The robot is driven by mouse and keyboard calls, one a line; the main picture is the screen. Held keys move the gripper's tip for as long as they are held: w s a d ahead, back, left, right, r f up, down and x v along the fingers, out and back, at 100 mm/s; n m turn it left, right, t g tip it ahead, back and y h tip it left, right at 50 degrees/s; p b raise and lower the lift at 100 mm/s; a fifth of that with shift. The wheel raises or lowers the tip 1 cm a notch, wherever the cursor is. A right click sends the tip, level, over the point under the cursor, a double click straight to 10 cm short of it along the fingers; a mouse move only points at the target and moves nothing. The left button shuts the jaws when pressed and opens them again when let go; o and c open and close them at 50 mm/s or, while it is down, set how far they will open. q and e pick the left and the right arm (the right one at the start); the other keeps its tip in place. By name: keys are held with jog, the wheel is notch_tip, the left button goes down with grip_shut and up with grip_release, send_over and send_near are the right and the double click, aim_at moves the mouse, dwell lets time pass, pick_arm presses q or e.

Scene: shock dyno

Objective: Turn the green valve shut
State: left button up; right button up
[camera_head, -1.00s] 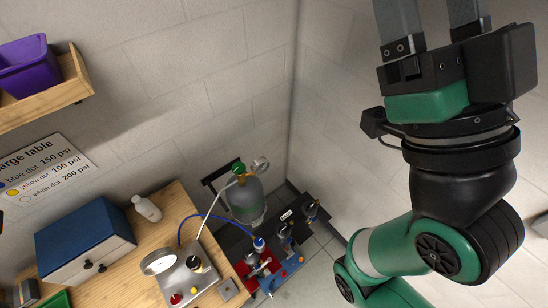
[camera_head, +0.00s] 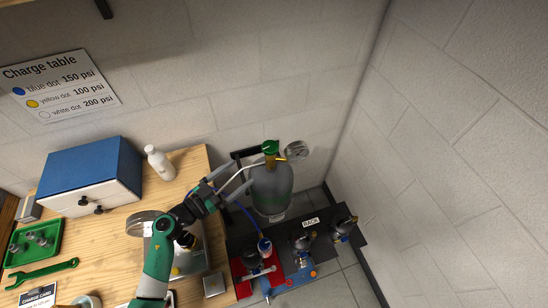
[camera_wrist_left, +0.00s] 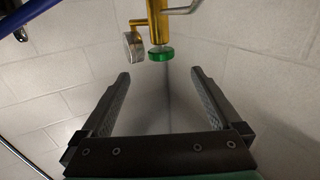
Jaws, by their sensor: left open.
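The green valve (camera_head: 271,147) is a small round knob on the brass neck of a grey gas bottle (camera_head: 271,188), against the back wall. It also shows in the left wrist view (camera_wrist_left: 161,54), at the end of the brass fitting, just beyond and between the fingertips. My left gripper (camera_head: 226,183) reaches over the bench from the lower left and points toward the bottle's neck. In the left wrist view its two fingers (camera_wrist_left: 161,74) are spread wide with nothing between them, apart from the valve. My right gripper is not in view.
A round gauge (camera_head: 297,150) sits beside the valve. A pale hose runs from the neck toward the bench, near my fingers. The wooden bench (camera_head: 112,226) holds a blue-topped cabinet (camera_head: 90,172) and a white bottle (camera_head: 158,162). A rack of shocks (camera_head: 318,240) stands below the gas bottle.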

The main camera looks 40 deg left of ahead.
aim_at(264, 153)
pick_arm(q)
jog(key=w+b, duration=0.1)
jog(key=w, duration=0.3)
jog(key=w+b, duration=0.1)
jog(key=w, duration=0.3)
jog(key=w+b, duration=0.1)
jog(key=w, duration=0.3)
jog(key=shift+d+r, duration=0.2)
jog(key=shift+d, duration=0.15)
jog(key=c, duration=1.4)
jog(key=shift+o, duration=0.2)
